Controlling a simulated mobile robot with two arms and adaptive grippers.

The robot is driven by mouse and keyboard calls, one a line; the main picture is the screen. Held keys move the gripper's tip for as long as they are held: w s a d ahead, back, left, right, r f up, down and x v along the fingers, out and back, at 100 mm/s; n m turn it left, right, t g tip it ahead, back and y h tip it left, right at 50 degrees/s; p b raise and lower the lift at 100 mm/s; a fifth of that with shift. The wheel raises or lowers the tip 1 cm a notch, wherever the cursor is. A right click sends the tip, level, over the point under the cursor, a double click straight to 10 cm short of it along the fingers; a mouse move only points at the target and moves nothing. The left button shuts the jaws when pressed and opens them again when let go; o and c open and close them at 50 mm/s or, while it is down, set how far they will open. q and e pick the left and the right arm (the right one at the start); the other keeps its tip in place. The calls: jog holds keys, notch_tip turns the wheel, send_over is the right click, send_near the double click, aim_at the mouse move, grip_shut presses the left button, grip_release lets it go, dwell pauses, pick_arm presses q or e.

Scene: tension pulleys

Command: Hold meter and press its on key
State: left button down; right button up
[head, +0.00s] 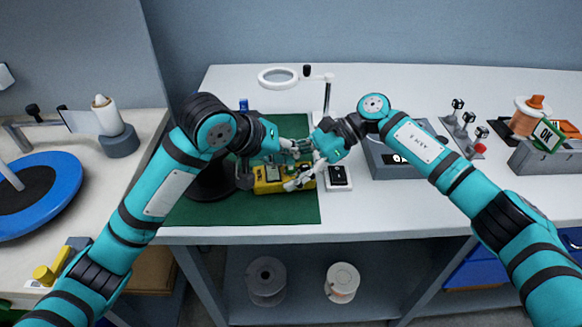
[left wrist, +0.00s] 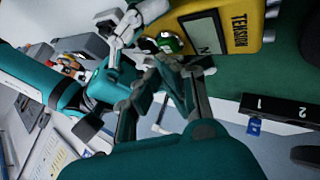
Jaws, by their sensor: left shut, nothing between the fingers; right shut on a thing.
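The yellow meter (head: 268,186) is on the green mat (head: 240,212); I cannot tell whether it rests there or is lifted slightly. In the left wrist view the meter (left wrist: 237,22) shows the word TENSION, a grey display (left wrist: 205,32) and a green key (left wrist: 171,42). My right gripper (head: 301,181) is shut on the meter's right end; it also shows in the left wrist view (left wrist: 128,28). My left gripper (head: 297,149) is shut and empty, close to the meter on its far side. Its fingers (left wrist: 188,72) are near the green key; contact cannot be told.
A ring magnifier (head: 278,77) on a stand is behind the mat. A small white-edged device (head: 339,178) lies right of the meter, and a grey scale-like box (head: 385,160) beyond it. The front strip of the white table (head: 400,222) is clear.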

pick_arm(q)
jog(key=shift+f, duration=0.6)
pick_arm(e)
jog(key=shift+f, duration=0.25)
pick_arm(q)
jog(key=shift+r, duration=0.15)
dwell(0.4)
jog(key=shift+r, duration=0.8)
jog(key=shift+r, duration=2.5)
pick_arm(e)
jog(key=o, duration=0.9)
pick_arm(q)
jog(key=shift+w, duration=0.1)
pick_arm(e)
jog(key=shift+o, duration=0.4)
jog(key=shift+w+d+r, duration=0.1)
jog(key=shift+r, duration=0.05)
